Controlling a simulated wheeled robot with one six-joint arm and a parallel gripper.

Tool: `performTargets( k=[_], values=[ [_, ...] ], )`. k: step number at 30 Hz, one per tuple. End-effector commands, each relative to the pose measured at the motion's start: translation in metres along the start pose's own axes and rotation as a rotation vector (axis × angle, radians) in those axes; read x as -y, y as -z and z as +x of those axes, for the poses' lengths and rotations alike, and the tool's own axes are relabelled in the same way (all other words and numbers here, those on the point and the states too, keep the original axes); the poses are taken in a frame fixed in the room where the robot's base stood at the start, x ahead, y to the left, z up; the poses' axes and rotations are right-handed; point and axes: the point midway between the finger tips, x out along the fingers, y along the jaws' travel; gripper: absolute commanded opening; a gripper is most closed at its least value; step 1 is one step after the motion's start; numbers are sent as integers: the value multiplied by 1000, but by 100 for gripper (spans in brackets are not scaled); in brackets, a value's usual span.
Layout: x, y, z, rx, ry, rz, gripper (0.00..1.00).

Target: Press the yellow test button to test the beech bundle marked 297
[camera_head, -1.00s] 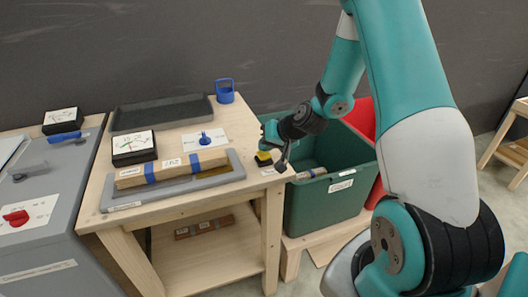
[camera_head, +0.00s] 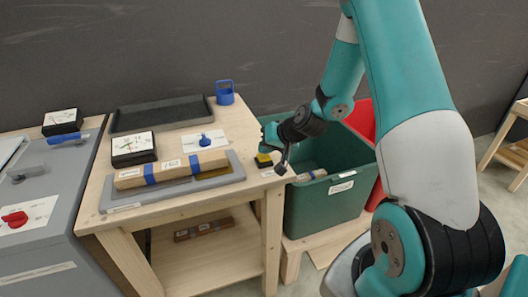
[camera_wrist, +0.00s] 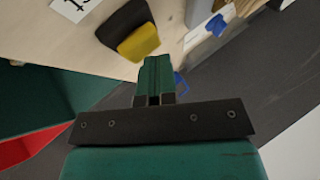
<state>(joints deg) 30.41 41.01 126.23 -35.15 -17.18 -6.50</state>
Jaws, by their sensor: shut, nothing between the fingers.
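The yellow test button (camera_head: 264,158) sits on a black base at the right edge of the wooden table. It also shows in the wrist view (camera_wrist: 138,42), just above and left of my fingertips. My gripper (camera_head: 281,169) is shut and empty, close beside the button on its right. I cannot tell whether it touches it. Its shut fingers show in the wrist view (camera_wrist: 155,72). A beech bundle (camera_head: 180,167) with blue bands lies on a grey tray-like fixture (camera_head: 224,178) at the table's front. Its label is too small to read. A dial meter (camera_head: 133,145) stands behind the bundle.
A green bin (camera_head: 325,208) stands right of the table, with a red bin (camera_head: 364,120) behind it. A dark tray (camera_head: 160,113), a blue holder (camera_head: 225,92) and a blue knob (camera_head: 205,139) are on the table. A grey cabinet (camera_head: 50,220) stands at left.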

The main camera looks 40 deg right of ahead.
Motion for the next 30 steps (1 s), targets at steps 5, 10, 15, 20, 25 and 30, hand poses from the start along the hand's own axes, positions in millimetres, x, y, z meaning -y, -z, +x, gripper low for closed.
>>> performTargets(
  k=[5, 10, 15, 20, 25, 30],
  values=[
    [6, 6, -9, 0, -1, -1, 0],
    [11, 11, -16, 0, -1, 0, 0],
    [12, 12, -17, 1, -1, 0, 0],
    [12, 12, -17, 0, 0, 0, 0],
    [14, 14, -20, 0, 0, 0, 0],
    [22, 22, -31, 0, 0, 0, 0]
  ],
)
